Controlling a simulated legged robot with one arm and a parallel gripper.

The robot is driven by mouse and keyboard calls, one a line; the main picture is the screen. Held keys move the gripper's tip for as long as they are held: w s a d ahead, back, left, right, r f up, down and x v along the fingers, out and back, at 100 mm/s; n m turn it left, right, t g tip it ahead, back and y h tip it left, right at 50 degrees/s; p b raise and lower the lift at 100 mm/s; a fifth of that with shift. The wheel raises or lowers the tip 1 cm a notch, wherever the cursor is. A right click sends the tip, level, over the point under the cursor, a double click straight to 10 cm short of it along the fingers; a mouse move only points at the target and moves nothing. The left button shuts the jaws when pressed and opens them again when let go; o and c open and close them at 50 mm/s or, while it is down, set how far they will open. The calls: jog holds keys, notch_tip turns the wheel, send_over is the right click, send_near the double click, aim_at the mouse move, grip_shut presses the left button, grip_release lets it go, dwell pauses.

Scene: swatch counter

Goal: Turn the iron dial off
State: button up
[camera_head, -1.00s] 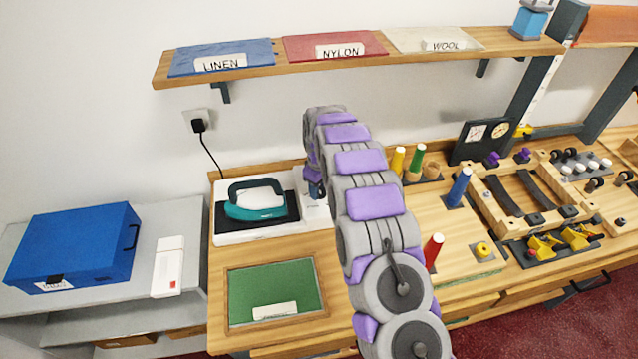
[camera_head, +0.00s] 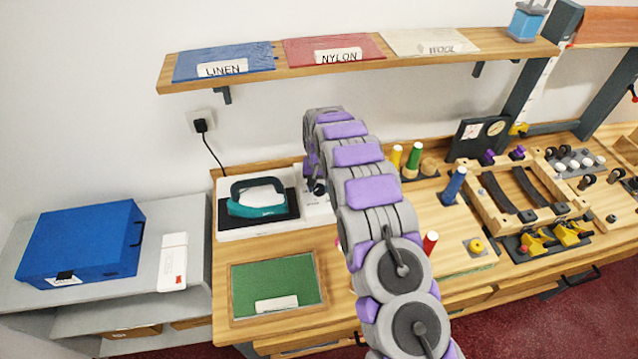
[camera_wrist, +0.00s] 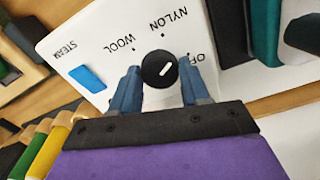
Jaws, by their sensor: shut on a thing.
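The iron dial (camera_wrist: 153,64) is a round black knob with a white mark, on a white panel (camera_wrist: 105,42) lettered STEAM, WOOL, NYLON and a partly covered OF. The mark slants toward the upper right in the wrist view, on a line between the NYLON and OF dots. My gripper (camera_wrist: 161,82) is shut on the dial, one blue-grey finger at each side. In the head view my gripper (camera_head: 316,186) is at the panel, right of the teal iron (camera_head: 258,203), and the dial is not clear there. The iron rests on its dark pad.
A blue button (camera_wrist: 87,79) is on the panel near the left finger. A green mat (camera_head: 275,284) in a wooden frame lies in front of the iron. Green and yellow pegs (camera_head: 414,155) stand right of my arm. A shelf (camera_head: 365,62) with swatches runs above.

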aim_at(318, 187)
jog(key=m+p, duration=0.1)
jog(key=m, duration=0.4)
jog(key=shift+m, duration=0.4)
dwell(0.4)
jog(key=o, duration=1.1)
jog(key=shift+a, duration=0.15)
jog(key=shift+c, duration=0.2)
jog(key=shift+r, duration=0.6)
notch_tip(318, 187, up, 11)
jog(key=shift+f, duration=0.2)
